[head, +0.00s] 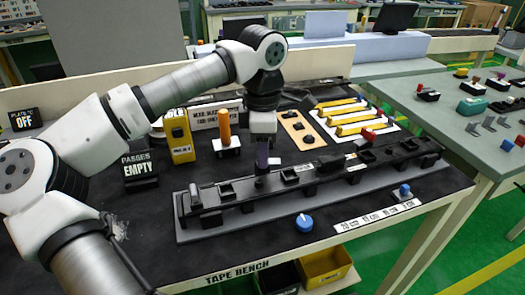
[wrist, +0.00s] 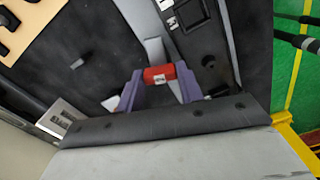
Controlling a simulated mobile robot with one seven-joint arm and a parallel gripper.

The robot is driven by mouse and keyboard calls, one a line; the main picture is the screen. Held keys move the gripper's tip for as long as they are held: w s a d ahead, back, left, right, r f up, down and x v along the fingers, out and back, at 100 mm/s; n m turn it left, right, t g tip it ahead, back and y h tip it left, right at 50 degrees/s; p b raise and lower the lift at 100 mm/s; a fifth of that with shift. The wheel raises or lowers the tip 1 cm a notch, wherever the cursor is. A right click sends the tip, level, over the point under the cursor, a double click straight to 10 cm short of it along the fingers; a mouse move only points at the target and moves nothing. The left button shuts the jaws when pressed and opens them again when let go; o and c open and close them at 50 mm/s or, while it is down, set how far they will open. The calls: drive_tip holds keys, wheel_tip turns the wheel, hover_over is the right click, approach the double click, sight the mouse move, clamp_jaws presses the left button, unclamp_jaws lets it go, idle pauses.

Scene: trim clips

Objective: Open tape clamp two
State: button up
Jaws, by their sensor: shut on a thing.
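A long dark rail (head: 330,192) with several black clamps lies across the tape bench (head: 125,235) in the head view. My gripper (head: 262,158) is low over the left part of this rail, fingers pointing down. In the wrist view, the purple fingers of my gripper (wrist: 159,80) are shut on a red clamp handle (wrist: 158,74) with a small white label. I cannot read the label, so I cannot tell the clamp's number. In the head view this handle is hidden by the fingers.
A blue knob (head: 304,223) stands in front of the rail, and a smaller blue knob (head: 405,190) at its right. Behind it are an orange-handled tool (head: 225,128), a yellow box (head: 180,138) and yellow bars (head: 358,118). A "PASSES EMPTY" sign (head: 139,168) stands left.

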drive_tip(key=shift+r+n, duration=0.1)
drive_tip(key=shift+n, duration=0.2)
drive_tip(key=o, duration=1)
wheel_tip(320, 180, up, 14)
drive_tip(key=shift+f, duration=0.15)
